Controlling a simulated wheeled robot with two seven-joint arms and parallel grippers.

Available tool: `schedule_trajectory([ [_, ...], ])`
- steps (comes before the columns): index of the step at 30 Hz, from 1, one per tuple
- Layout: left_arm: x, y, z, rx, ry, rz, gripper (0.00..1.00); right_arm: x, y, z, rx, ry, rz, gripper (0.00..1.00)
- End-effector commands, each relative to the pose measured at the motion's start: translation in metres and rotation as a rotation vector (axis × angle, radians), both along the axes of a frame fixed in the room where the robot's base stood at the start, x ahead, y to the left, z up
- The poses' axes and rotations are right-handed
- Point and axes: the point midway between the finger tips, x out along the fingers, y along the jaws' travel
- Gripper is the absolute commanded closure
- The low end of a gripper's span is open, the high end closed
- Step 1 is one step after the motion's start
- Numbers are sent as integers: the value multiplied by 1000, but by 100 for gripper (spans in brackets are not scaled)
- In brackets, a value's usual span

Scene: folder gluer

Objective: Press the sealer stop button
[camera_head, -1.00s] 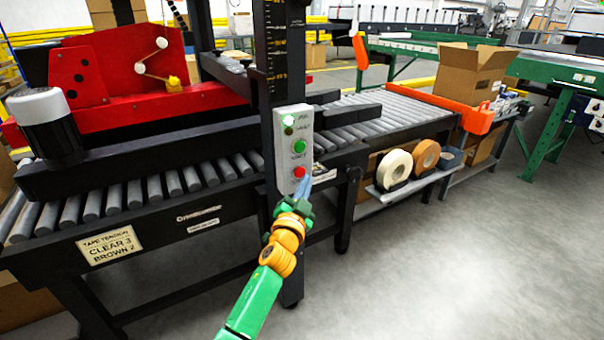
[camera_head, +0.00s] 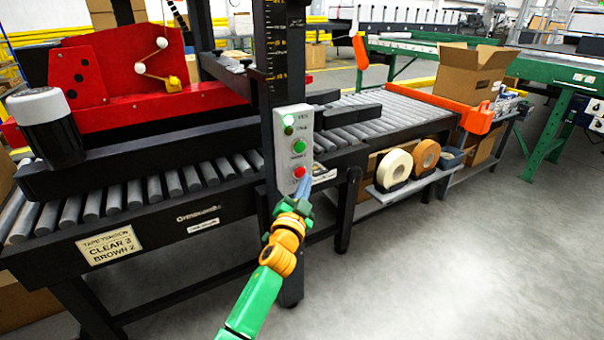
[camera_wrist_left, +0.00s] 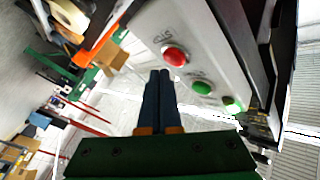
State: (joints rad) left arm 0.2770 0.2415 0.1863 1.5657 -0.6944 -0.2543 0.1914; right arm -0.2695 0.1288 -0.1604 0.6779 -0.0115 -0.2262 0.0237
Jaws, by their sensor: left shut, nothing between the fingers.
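The red stop button (camera_head: 299,172) is the lowest on a grey control box (camera_head: 294,125) fixed to the sealer's black post. A green button (camera_head: 299,147) and a lit green lamp (camera_head: 288,120) sit above it. In the left wrist view the red button (camera_wrist_left: 175,56) shows unobstructed, with the green button (camera_wrist_left: 203,88) beside it. My left gripper (camera_head: 303,184) is shut and empty, its blue-grey fingers just below the red button. In the wrist view its fingertips (camera_wrist_left: 160,73) appear beside the box; I cannot tell whether they touch it. My right gripper is not in view.
The sealer's roller conveyor (camera_head: 150,190) runs behind the post. An open cardboard box (camera_head: 470,75) stands farther right. The grey floor (camera_head: 430,270) in front is clear.

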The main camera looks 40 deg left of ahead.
Motion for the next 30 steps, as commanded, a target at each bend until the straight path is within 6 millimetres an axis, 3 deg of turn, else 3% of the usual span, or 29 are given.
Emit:
schedule_trajectory([
  [30, 5, 13, 0, 1, 0, 0, 100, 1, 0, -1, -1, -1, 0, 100],
])
